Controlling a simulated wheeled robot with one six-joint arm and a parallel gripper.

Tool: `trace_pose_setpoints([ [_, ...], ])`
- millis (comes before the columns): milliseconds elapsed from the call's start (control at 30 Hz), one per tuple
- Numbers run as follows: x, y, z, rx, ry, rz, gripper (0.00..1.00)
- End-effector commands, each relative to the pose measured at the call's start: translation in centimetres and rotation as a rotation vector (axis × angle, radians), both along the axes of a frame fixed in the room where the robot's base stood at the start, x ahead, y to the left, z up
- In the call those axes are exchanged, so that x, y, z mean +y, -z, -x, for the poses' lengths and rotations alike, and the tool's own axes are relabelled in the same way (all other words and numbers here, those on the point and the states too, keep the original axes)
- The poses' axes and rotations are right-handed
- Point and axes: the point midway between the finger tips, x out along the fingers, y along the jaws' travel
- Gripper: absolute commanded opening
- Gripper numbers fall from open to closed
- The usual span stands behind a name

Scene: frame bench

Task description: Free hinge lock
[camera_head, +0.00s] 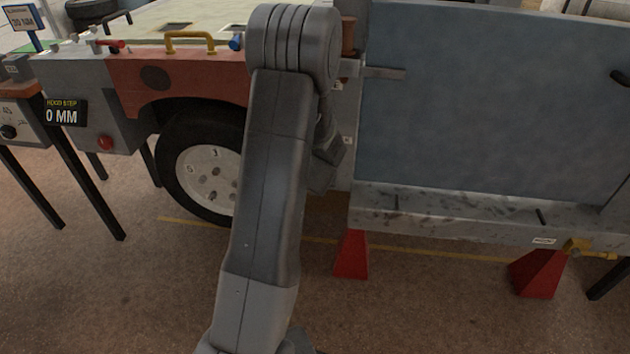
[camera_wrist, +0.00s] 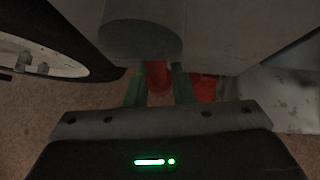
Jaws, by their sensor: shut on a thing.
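In the wrist view my gripper (camera_wrist: 160,82) has its two greenish fingers close on either side of a red piece (camera_wrist: 157,74), and is shut on it. The piece sits just below the end of a grey rounded part (camera_wrist: 141,38). I cannot tell from its shape whether it is the hinge lock. In the head view my arm covers the area at the left edge of the blue-grey panel, and the fingertips are hidden. A grey strap (camera_head: 385,73) and a brown cylinder (camera_head: 348,36) show at that edge.
A red fender (camera_head: 200,78) with a wheel (camera_head: 205,168) stands left of my arm. Red stands (camera_head: 351,255) (camera_head: 537,274) are under the grey sill (camera_head: 450,212). A bench display (camera_head: 62,114) reads "0 MM". The floor in front is clear.

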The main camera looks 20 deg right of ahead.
Motion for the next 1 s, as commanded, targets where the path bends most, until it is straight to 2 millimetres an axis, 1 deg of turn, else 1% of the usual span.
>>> trace_pose_setpoints([
  [167, -0.2, 0.0, 0.1, 0.004, 0.001, 0.005, 0.00],
  [200, -0.2, 0.0, 0.1, 0.004, 0.001, 0.005, 0.26],
  [300, -0.2, 0.0, 0.1, 0.003, 0.001, 0.004, 0.43],
  [567, -0.1, 0.0, 0.1, 0.002, 0.000, 0.002, 0.43],
  [667, 0.0, -0.4, 0.3, 0.001, 0.000, 0.003, 0.43],
  [767, 0.4, -1.2, 1.0, 0.001, 0.000, 0.003, 0.43],
  [867, 0.9, -2.5, 2.2, 0.000, 0.001, 0.002, 0.43],
  [1000, 1.9, -4.8, 4.2, 0.000, 0.001, 0.003, 0.43],
])
